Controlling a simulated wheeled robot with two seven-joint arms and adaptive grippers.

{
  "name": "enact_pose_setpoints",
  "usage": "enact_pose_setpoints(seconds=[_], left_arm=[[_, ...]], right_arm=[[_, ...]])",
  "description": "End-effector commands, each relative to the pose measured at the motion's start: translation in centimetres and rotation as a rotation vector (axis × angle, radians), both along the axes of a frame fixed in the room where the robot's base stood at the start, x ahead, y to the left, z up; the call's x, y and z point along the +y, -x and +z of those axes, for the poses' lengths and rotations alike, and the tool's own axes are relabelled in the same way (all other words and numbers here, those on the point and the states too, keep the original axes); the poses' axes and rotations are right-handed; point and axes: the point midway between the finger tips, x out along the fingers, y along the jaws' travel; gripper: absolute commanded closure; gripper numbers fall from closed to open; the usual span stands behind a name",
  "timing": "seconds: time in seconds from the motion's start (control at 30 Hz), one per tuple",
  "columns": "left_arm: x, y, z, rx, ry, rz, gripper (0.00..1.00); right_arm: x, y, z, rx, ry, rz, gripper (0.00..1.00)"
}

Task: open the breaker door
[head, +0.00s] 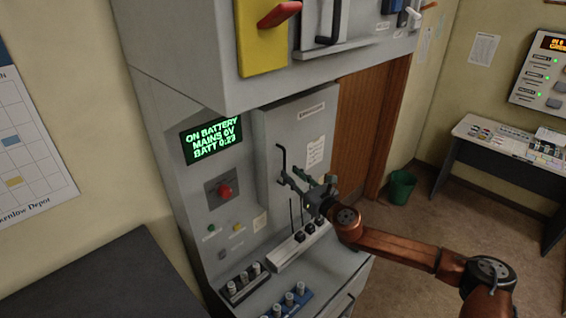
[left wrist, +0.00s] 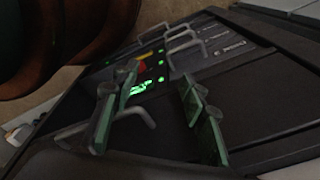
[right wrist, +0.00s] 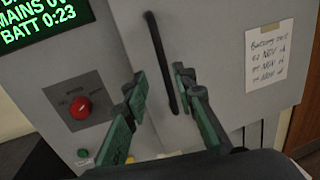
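The breaker door (head: 275,128) is a grey panel on the cabinet front and looks shut. A slim black upright handle (head: 281,160) is near its left edge. My right gripper (head: 306,182) is in front of the door, close to the handle. In the right wrist view, the handle (right wrist: 160,62) runs down between the spread fingers of my right gripper (right wrist: 162,88); I see no contact. My left gripper (left wrist: 160,105) is open and empty in the left wrist view, and it is out of the head view.
A display (head: 211,140) and a red knob (head: 224,191) are left of the door. A ledge with black switches (head: 300,238) is below it. A yellow panel with a red lever (head: 279,14) is above. A dark panel with handles and green lights (left wrist: 162,62) is near my left gripper.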

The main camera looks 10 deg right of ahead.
Motion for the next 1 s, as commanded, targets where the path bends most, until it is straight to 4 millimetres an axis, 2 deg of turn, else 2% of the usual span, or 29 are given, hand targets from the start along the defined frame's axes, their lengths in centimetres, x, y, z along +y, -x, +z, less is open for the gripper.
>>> enact_pose_setpoints(seconds=[0.23,0.4,0.6,0.77,1.0], left_arm=[[0.3,2.9,1.0,0.036,-0.004,0.007,0.60],[0.4,2.1,1.3,0.028,-0.004,0.005,0.60],[0.3,-0.3,1.5,0.000,-0.003,-0.001,0.60],[0.3,0.0,1.4,0.003,-0.003,0.000,0.60],[0.3,1.0,1.3,0.015,-0.004,0.003,0.60]], right_arm=[[0.8,-3.8,0.1,0.001,-0.003,-0.012,0.75],[1.4,-5.3,0.0,0.001,-0.002,-0.012,0.75],[1.8,-5.7,-0.1,0.002,-0.001,-0.008,0.75],[1.8,-5.7,-0.1,0.002,-0.001,-0.007,0.76],[1.9,-5.7,-0.1,0.002,-0.001,-0.007,0.92]])
